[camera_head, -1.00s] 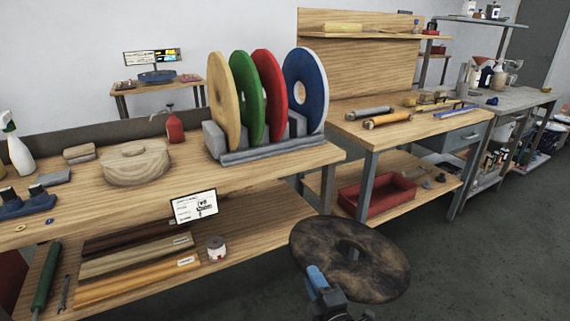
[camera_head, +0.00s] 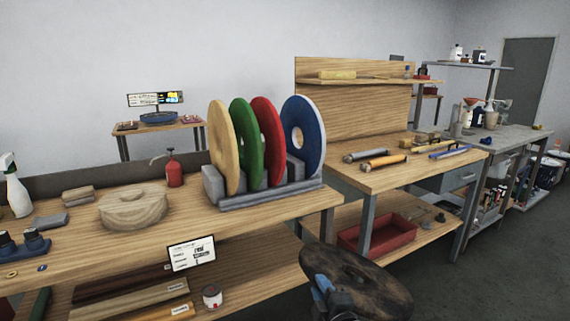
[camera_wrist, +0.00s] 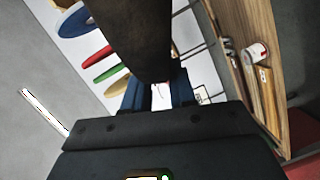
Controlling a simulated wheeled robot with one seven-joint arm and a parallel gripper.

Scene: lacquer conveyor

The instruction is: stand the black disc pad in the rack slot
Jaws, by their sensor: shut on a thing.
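The black disc pad (camera_head: 360,284) is a dark, mottled round pad with a centre hole, at the lower middle right of the head view. In the wrist view the pad (camera_wrist: 135,40) is a dark slab between the fingers of my gripper (camera_wrist: 158,95). The grey rack (camera_head: 270,197) stands on the bench and holds tan, green, red and blue discs upright. A gap shows between the red and blue discs.
A wooden lidded block (camera_head: 133,207), a red oil can (camera_head: 174,170) and a spray bottle (camera_head: 17,188) stand left of the rack. A label sign (camera_head: 191,253) hangs at the bench front. A red tray (camera_head: 378,236) lies on the right bench's lower shelf.

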